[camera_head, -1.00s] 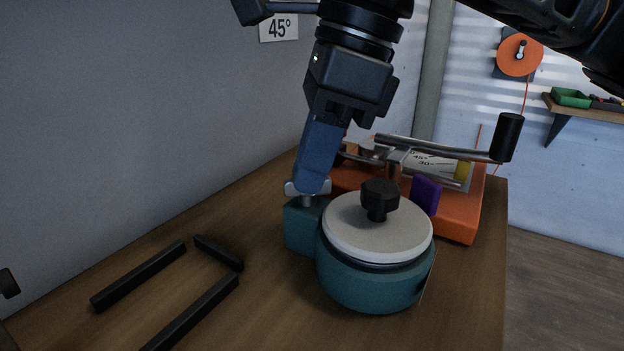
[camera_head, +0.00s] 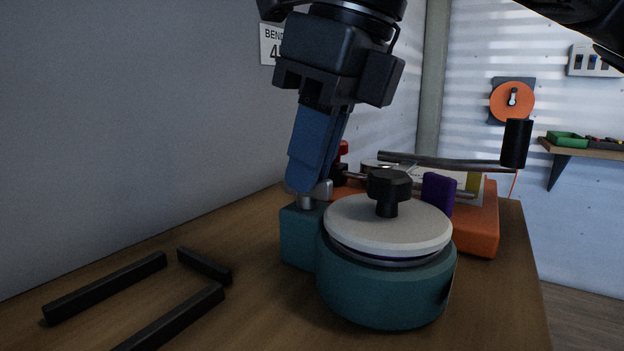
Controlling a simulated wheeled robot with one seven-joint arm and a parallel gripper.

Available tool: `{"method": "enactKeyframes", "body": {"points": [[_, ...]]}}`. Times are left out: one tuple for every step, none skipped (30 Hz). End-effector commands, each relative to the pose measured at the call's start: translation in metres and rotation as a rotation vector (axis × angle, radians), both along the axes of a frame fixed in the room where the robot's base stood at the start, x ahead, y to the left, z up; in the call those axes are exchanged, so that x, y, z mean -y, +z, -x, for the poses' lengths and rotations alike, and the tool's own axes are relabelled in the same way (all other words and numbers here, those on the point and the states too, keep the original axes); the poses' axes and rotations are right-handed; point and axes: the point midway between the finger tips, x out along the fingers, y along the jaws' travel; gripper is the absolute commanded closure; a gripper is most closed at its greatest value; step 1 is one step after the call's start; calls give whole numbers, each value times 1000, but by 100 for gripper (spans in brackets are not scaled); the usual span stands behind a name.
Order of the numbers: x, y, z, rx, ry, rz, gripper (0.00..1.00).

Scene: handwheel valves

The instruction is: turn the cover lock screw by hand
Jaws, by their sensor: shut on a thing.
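The cover lock screw (camera_head: 322,190) is a light metal wing-shaped piece on top of the teal block (camera_head: 299,236). The block is joined to the left side of a round teal pot (camera_head: 388,285). The pot has a pale grey cover (camera_head: 405,230) with a black knob (camera_head: 388,188). My gripper (camera_head: 310,188) comes down from above with blue fingers and is shut on the lock screw. The fingers hide the left part of the screw.
Black bars (camera_head: 105,287) lie on the wooden bench (camera_head: 240,260) at the left. Behind the pot stands an orange bending fixture (camera_head: 484,235) with a long metal lever ending in a black grip (camera_head: 516,143). A grey wall (camera_head: 130,120) runs along the left.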

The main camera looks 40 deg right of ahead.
Motion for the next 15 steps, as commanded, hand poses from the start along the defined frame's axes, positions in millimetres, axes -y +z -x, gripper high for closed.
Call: {"method": "enactKeyframes", "body": {"points": [[0,-3,0,-1,-21,3,88],[0,-1,0,-2,-18,0,86],[0,0,0,-2,-16,0,82],[0,0,0,-2,-16,0,79],[0,0,0,-2,-16,0,76],[0,0,0,-1,-15,0,72],[0,0,0,-1,-15,0,69],[0,0,0,-1,-15,0,66],[0,0,0,-1,-14,0,63],[0,0,0,-1,-14,0,63],[0,0,0,-1,-14,0,63],[0,0,0,-1,-14,0,63],[0,0,0,-1,-13,-1,63],[0,0,0,-1,-13,-1,63],[0,0,0,-1,-12,0,63]]}}
